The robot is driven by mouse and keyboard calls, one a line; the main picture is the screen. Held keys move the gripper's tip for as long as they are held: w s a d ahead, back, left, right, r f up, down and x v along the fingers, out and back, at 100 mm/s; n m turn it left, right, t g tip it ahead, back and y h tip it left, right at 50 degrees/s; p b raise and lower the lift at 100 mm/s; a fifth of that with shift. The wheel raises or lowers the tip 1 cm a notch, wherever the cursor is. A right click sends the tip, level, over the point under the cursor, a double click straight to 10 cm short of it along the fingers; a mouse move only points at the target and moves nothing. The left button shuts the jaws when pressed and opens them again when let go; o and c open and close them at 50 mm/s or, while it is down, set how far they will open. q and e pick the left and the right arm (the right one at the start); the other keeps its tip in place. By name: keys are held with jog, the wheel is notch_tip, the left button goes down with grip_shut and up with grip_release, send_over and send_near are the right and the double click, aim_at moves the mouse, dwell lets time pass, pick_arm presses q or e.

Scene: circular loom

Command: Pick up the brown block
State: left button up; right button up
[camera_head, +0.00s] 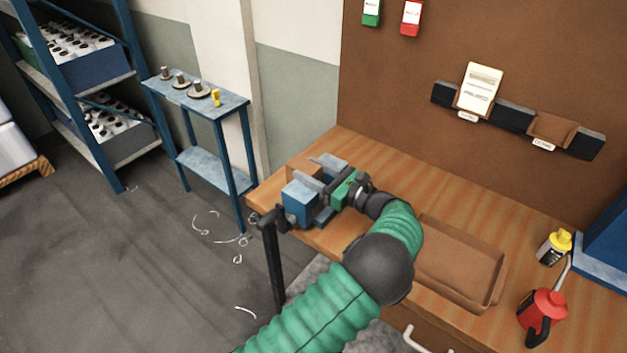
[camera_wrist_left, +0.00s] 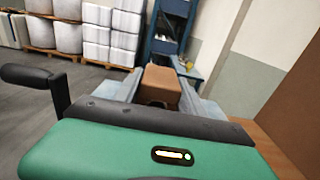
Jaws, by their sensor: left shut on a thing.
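The brown block (camera_head: 303,168) is at the blue vise (camera_head: 300,203) on the left end of the wooden bench. My left gripper (camera_head: 308,174) reaches in from the right, with its green body level above the vise, and is shut on the block. In the left wrist view the brown block (camera_wrist_left: 160,86) sits ahead of the dark gripper bar, between two grey-blue pieces. The block's underside is hidden, so I cannot tell whether it touches the vise. My right gripper is not in view.
The vise handle (camera_head: 268,222) sticks out past the bench's front left edge. A brown tray (camera_head: 455,262) lies to the right of my arm. A red oil can (camera_head: 543,310) and a yellow-capped bottle (camera_head: 555,247) stand further right. A small blue stand (camera_head: 205,103) is on the left.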

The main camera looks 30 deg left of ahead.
pick_arm(q)
jog(key=shift+f, duration=0.35)
grip_shut()
jog(key=shift+d+r, duration=0.1)
jog(key=shift+d, duration=0.9)
jog(key=shift+d+r, duration=0.1)
jog(key=shift+d, duration=0.15)
jog(key=shift+d+r, duration=0.1)
jog(key=shift+r, duration=0.1)
jog(key=r, duration=0.1)
jog(key=a+r, duration=0.1)
jog(key=r, duration=0.2)
jog(key=shift+w+a+r+b, duration=0.2)
jog(key=shift+a+r+b, duration=0.1)
jog(key=shift+b, duration=0.1)
notch_tip(320, 180, up, 5)
jog(key=shift+s+f, duration=0.15)
jog(key=shift+d+r, duration=0.2)
jog(key=shift+d, duration=0.25)
jog(key=o, duration=0.7)
grip_release()
jog(key=shift+a, duration=0.45)
grip_shut()
jog(key=shift+d, duration=0.15)
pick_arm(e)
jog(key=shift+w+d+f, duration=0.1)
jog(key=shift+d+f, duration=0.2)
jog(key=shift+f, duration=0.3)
